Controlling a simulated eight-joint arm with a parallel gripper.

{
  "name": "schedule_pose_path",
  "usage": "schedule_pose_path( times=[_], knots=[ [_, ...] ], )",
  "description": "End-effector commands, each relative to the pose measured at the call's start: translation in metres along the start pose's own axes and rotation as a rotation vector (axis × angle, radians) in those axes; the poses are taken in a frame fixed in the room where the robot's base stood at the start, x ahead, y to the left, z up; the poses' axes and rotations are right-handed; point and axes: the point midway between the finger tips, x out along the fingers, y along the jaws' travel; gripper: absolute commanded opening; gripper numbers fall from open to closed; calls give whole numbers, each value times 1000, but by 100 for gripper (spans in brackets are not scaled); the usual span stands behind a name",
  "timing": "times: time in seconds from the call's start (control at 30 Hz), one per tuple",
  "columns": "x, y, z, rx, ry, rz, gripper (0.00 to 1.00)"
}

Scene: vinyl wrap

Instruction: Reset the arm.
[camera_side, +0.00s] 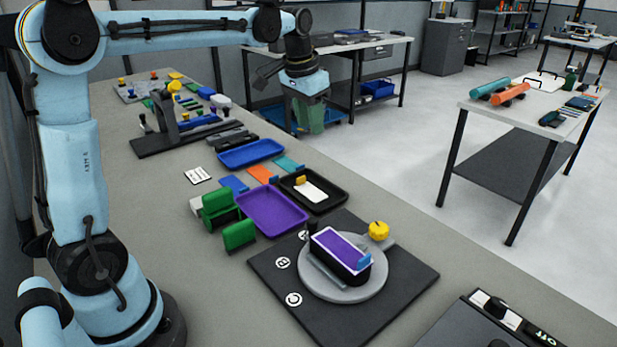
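My gripper (308,118) hangs at the end of my light-blue arm, at the upper middle of the side view, past the far edge of the bench as seen here. It points down and looks greenish at its tip. Its fingers are too small and dark to tell whether they are open or shut, and I see nothing clearly held in it. On the bench, a dark box with a purple top (341,252) sits on a round grey turntable (343,290). A small blue piece (364,261) rests at the box's right end. My gripper is well apart from these.
A dark base plate (405,293) lies under the turntable, with a yellow knob (379,231) beside it. Purple (272,211), blue (250,153) and black (333,189) trays and green blocks (239,235) stand behind. A control panel (490,325) is at the front right.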

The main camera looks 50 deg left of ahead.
Motion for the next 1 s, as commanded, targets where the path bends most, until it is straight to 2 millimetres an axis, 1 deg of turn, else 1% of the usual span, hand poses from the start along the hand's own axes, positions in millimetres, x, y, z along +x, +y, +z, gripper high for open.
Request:
schedule_pose_path(
  times=[0.03,0.13,0.27,0.43,0.6,0.7,0.8,1.0],
  knots=[
    [-5,11,11,4,26,-2,34],
    [-10,28,30,3,81,-4,34],
    [-12,49,56,0,150,-3,34],
    [-5,73,94,-3,242,7,34],
    [9,92,130,-9,327,25,34],
    [18,100,146,-11,366,36,34],
    [25,104,156,-14,391,43,34],
    [29,107,161,-16,408,49,34]
  ],
)
